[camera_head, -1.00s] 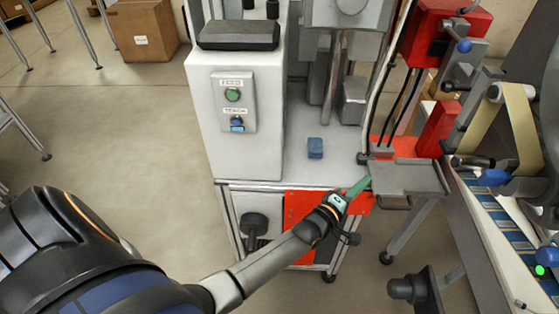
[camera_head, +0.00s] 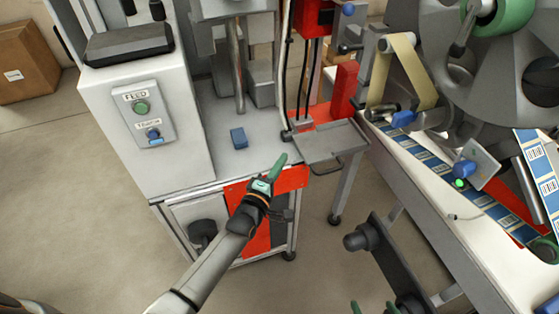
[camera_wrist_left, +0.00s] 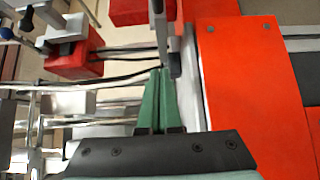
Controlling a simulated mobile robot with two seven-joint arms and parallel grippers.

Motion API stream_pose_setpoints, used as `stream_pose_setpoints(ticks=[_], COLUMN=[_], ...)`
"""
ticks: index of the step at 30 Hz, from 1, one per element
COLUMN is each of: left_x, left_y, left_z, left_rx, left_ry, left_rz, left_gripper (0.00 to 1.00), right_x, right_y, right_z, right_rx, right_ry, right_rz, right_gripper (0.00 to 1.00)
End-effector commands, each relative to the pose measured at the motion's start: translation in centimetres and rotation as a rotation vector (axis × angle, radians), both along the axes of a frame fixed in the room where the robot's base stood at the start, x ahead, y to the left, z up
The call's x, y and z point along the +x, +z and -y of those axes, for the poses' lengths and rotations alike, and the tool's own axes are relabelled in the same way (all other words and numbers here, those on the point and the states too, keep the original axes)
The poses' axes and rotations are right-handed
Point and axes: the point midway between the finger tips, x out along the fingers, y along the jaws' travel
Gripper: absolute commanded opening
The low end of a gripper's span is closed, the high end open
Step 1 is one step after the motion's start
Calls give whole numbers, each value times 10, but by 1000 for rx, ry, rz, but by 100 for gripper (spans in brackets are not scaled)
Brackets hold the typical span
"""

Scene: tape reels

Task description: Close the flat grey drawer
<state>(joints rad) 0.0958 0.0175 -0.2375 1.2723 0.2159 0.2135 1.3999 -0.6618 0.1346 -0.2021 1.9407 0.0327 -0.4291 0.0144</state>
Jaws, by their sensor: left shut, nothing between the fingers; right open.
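The flat grey drawer (camera_head: 330,141) is a shallow tray with a dark handle at its front. In the head view it sticks out at the right end of the machine, below the red block. My left gripper (camera_head: 277,168) is shut and empty, its green fingers just left of the drawer's front left corner. A small gap seems to separate them. The left wrist view shows its two fingers (camera_wrist_left: 160,80) together; I cannot pick out the drawer there.
A red panel (camera_head: 292,181) lies beside the left fingers. A small blue block (camera_head: 238,138) sits on the grey worktop. A white labelling machine (camera_head: 440,210) with reels stands close on the right. Floor is free at left.

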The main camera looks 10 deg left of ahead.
Motion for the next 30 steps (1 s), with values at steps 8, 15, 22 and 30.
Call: stream_pose_setpoints(ticks=[8,15,22,30], left_x=[-57,-90,-99,-138], left_y=[-1,-1,-1,-16], left_z=[-12,-19,-21,-17], left_rx=[2,3,1,362], left_ry=[1,1,2,-63], left_rz=[-4,-3,-1,-97], left_gripper=[0,0,0,0], right_x=[0,-6,-10,-8], right_y=[6,1,0,21], right_z=[4,7,7,6], right_rx=[-5,-10,-9,-8], right_ry=[-7,-12,-12,-11], right_rz=[2,-13,-17,-12], right_gripper=[94,94,94,94])
